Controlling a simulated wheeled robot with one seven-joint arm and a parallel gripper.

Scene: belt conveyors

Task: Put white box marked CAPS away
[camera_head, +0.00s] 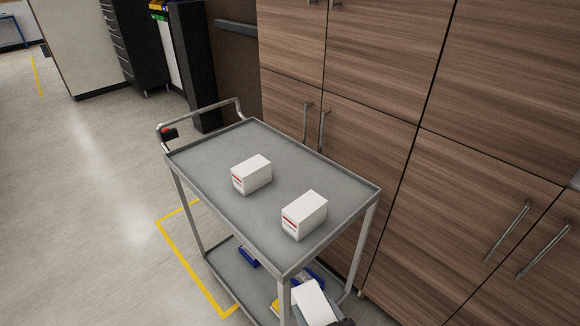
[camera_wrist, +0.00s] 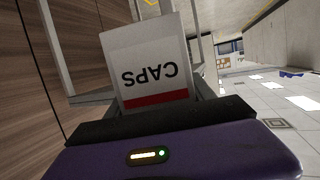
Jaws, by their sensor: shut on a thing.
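A white box marked CAPS (camera_wrist: 150,62), with a red band, fills the upper middle of the wrist view, its lettering upside down. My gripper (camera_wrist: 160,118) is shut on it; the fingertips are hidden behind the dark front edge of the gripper. In the head view, a white box (camera_head: 313,303) shows at the bottom, overlapping the front of the cart, with a small dark part beside it at the picture edge. This looks like the held box.
A grey cart (camera_head: 208,154) carries two white boxes, one left (camera_head: 252,175) and one right (camera_head: 304,215), with free room around them. Blue items (camera_head: 249,256) lie on its lower shelf. Wooden cabinets (camera_head: 375,105) stand close along its right. Open floor (camera_head: 95,190) lies left.

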